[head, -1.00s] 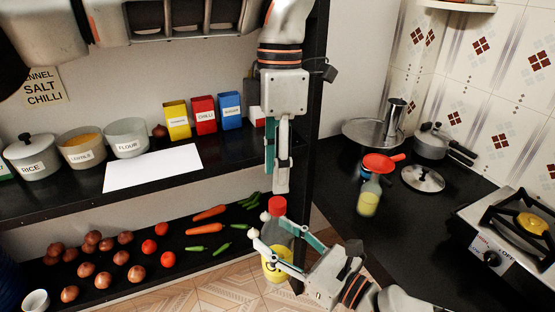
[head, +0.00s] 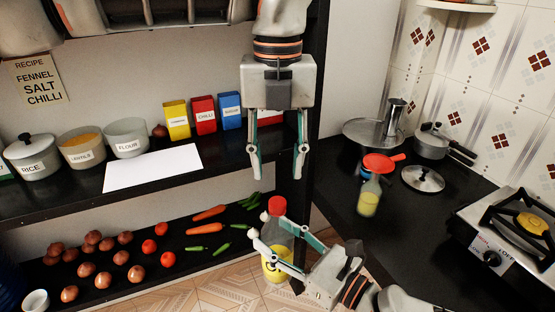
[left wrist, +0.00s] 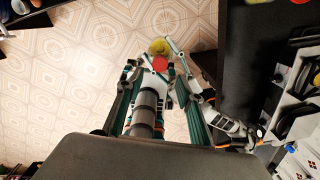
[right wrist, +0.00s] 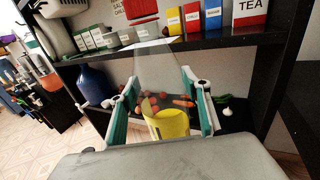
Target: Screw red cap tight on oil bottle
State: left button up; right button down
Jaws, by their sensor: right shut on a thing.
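The oil bottle (head: 281,238) is clear with yellow at its base and stands upright in my right gripper. The red cap (head: 277,205) sits on its top; how tight it is cannot be told. My right gripper (head: 268,249) is shut around the bottle's body, and its fingers flank the bottle in the right wrist view (right wrist: 163,95). My left gripper (head: 277,176) points down above the cap, fingers spread and empty, apart from it. In the left wrist view the cap (left wrist: 159,64) shows between the left fingers, with yellow (left wrist: 159,46) beyond it.
A black shelf (head: 60,200) with pots, spice boxes and a white sheet (head: 153,168) is on the left; vegetables lie on its lower board. A dark post (head: 318,120) stands behind my left gripper. A counter at right holds another yellow-filled bottle (head: 369,196), pans and a stove (head: 500,235).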

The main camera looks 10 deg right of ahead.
aim_at(277, 201)
pick_arm(q)
jog(key=shift+f, duration=0.1)
dwell(0.3)
jog(key=shift+f, duration=3.9)
grip_shut()
